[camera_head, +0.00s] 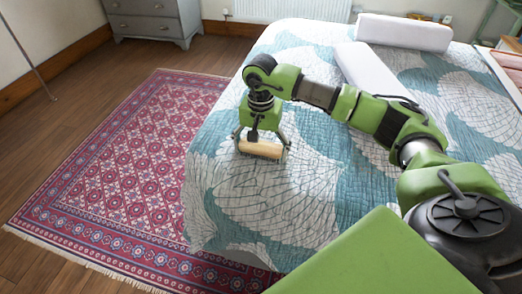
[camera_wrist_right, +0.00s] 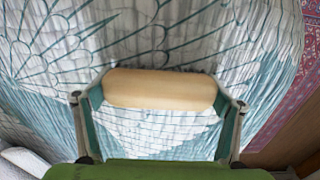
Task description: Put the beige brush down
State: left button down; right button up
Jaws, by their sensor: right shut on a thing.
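The beige brush (camera_head: 261,149) is a rounded wooden block with pale bristles below it. It is at the bed's left side in the head view, low over or touching the quilt; I cannot tell which. My right gripper (camera_head: 262,140) points down and is shut on the brush. In the right wrist view the brush (camera_wrist_right: 160,89) lies crosswise between the two fingers of my right gripper (camera_wrist_right: 160,103), with quilt behind it. My left gripper is not in view.
The bed (camera_head: 300,205) has a teal and white quilt with free room around the brush. Two white pillows (camera_head: 404,33) (camera_head: 367,72) lie farther back. A red patterned rug (camera_head: 120,165) covers the floor at left. A grey dresser (camera_head: 152,20) stands at the back.

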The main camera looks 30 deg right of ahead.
aim_at(261, 145)
jog(key=shift+s+f, duration=0.15)
jog(key=shift+f, duration=0.2)
jog(key=o, duration=1.4)
jog(key=shift+f, duration=0.1)
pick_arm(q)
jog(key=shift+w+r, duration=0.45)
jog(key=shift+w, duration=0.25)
pick_arm(e)
jog(key=shift+w+r+p, duration=0.2)
jog(key=shift+r+p, duration=0.15)
jog(key=shift+r, duration=0.8)
notch_tip(261, 145, up, 10)
jog(key=shift+p, duration=0.3)
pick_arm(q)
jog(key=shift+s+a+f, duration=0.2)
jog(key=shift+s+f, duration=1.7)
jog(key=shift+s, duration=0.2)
pick_arm(e)
jog(key=shift+r, duration=0.45)
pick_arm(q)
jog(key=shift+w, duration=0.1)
